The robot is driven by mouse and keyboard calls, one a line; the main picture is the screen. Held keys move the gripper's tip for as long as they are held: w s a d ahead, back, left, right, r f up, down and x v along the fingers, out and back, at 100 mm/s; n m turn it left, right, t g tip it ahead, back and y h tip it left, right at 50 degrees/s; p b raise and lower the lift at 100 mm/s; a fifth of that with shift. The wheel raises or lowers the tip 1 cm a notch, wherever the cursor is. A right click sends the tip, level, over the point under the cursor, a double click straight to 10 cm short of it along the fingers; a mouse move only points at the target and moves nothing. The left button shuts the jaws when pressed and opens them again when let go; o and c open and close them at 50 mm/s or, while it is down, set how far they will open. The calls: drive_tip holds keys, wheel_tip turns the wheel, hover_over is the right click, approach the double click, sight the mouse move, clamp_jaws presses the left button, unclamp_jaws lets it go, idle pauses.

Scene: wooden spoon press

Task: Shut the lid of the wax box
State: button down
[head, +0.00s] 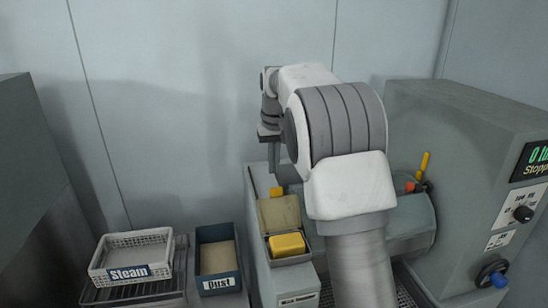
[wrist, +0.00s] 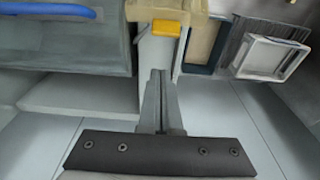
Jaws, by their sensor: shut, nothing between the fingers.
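The wax box (head: 289,261) stands open on a grey cabinet, with a yellow wax block (head: 286,245) inside. Its tan lid (head: 280,212) is raised at the back, with a yellow-orange tab (head: 276,191) at its top edge. The tab (wrist: 165,28) and part of the tan lid (wrist: 195,8) show at the top of the wrist view. My gripper (head: 275,168) points down above and behind the raised lid, partly hidden by my arm. In the wrist view its fingers (wrist: 158,72) are together and empty, with a visible gap to the tab.
A blue box labelled "Dust" (head: 217,283) and a white basket labelled "Steam" (head: 132,272) on a rack stand to the left. A grey machine (head: 455,130) with a display, knobs and a yellow lever (head: 424,163) stands to the right. A wall is close behind.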

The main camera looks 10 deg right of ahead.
sight(278, 209)
drive_tip(key=shift+s+f+p, duration=0.35)
drive_tip(key=shift+s+f, duration=0.3)
drive_tip(key=shift+f, duration=0.2)
drive_tip(key=shift+s+f+p, duration=0.35)
drive_tip(key=shift+s+f, duration=0.3)
drive_tip(key=shift+f, duration=0.15)
drive_tip(key=shift+b, duration=0.45)
